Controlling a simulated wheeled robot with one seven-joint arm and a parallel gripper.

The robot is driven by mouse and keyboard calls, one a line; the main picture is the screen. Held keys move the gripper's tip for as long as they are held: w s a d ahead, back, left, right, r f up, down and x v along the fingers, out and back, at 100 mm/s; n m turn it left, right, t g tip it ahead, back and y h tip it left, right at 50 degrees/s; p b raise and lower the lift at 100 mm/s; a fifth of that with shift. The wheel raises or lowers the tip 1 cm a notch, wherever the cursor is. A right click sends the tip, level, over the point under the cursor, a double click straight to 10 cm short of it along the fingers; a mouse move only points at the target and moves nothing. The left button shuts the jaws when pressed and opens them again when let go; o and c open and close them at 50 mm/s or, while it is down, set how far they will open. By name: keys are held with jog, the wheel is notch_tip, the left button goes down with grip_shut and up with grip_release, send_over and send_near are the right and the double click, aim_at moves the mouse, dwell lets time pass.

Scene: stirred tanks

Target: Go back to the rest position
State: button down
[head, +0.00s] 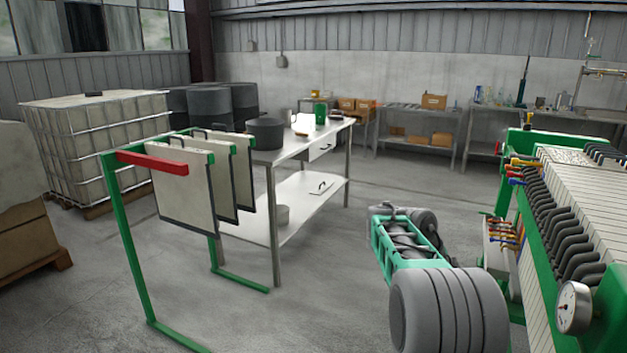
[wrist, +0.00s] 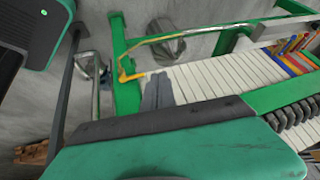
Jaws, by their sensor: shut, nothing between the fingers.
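In the wrist view, the two dark grey fingers of my gripper (wrist: 158,90) lie side by side, shut and empty. They show in front of the pale plates of the filter press (wrist: 215,75). A teal body with a dark edge fills the bottom of that view and hides what lies behind it. I cannot make out my gripper in the head view. There the filter press (head: 590,180) stands at the right, with a green frame, pale plates, black handles and a round gauge (head: 573,307). I cannot tell whether the fingers touch the press.
A green rack (head: 130,250) with hanging plates (head: 185,190) stands left, before a white table (head: 320,195). A caged tank (head: 95,145) is behind.

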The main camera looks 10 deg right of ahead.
jog(key=s+a+r+n+t+y+p, duration=0.1)
jog(key=s+a+r+n+t+p, duration=0.1)
jog(key=a+r+n+p, duration=0.35)
jog(key=s+a+r+n+t+y+p, duration=0.25)
jog(key=a+r+n, duration=0.45)
jog(key=a, duration=0.4)
jog(key=s+a+n+y+p, duration=0.1)
jog(key=s+a+n+p, duration=0.1)
jog(key=s+a+n, duration=0.3)
jog(key=s+a+n+y+p, duration=0.1)
jog(key=s+a+n+p, duration=0.2)
jog(key=s+a+n, duration=0.2)
jog(key=a+n, duration=0.2)
jog(key=a, duration=0.2)
jog(key=shift+s+a+y+p, duration=0.15)
jog(key=shift+a+y+p, duration=0.15)
jog(key=shift+a+y, duration=0.05)
